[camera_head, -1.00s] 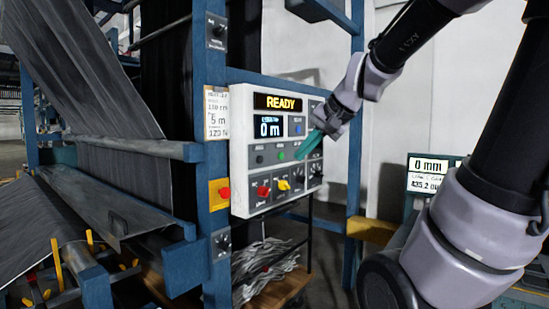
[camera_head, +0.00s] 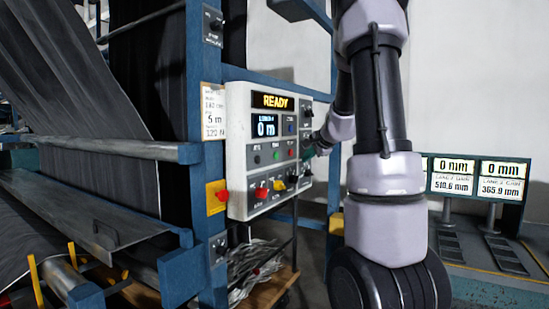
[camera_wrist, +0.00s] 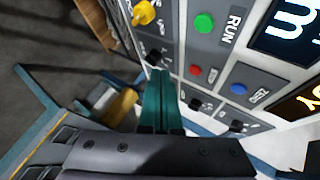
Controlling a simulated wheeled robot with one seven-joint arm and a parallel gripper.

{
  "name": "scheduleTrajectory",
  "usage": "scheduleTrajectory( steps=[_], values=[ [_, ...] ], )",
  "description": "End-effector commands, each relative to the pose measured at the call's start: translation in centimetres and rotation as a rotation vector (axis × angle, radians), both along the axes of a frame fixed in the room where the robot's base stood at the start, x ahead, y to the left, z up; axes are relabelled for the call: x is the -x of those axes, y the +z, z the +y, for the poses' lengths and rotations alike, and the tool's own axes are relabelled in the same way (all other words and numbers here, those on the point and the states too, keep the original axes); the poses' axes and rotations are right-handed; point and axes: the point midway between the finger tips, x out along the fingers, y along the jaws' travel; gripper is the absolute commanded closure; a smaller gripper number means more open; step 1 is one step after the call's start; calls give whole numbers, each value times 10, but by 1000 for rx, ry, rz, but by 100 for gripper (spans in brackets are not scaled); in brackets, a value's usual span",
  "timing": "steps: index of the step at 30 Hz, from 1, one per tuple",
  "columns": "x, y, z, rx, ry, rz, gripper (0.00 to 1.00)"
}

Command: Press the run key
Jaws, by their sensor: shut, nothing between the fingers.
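The run key is a green round button (camera_wrist: 204,22) with the word RUN beside it in the wrist view. In the head view it is the small green button (camera_head: 276,155) on the white control box (camera_head: 236,150). My gripper (camera_wrist: 161,74) is shut and empty, its teal fingers together, with the tips near the panel face. In the wrist view the tips appear below and left of the green button, clear of it in the picture. In the head view my gripper (camera_head: 309,151) is at the box's right side, partly hidden by my arm.
A red button (camera_wrist: 196,70) and a blue button (camera_wrist: 238,88) are close to the green one. A yellow knob (camera_wrist: 143,13) is also near. The box display (camera_head: 272,101) reads READY. A blue frame post (camera_head: 210,130) stands left of the box.

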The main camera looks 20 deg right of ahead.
Motion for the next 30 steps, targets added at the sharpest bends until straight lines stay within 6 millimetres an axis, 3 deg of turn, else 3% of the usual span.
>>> scheduleTrajectory(
  steps=[11,24,30],
  values=[
    [-8,0,7,-2,3,1,100],
    [-54,0,44,-1,4,1,100],
    [-66,0,52,0,2,0,100]
  ],
)
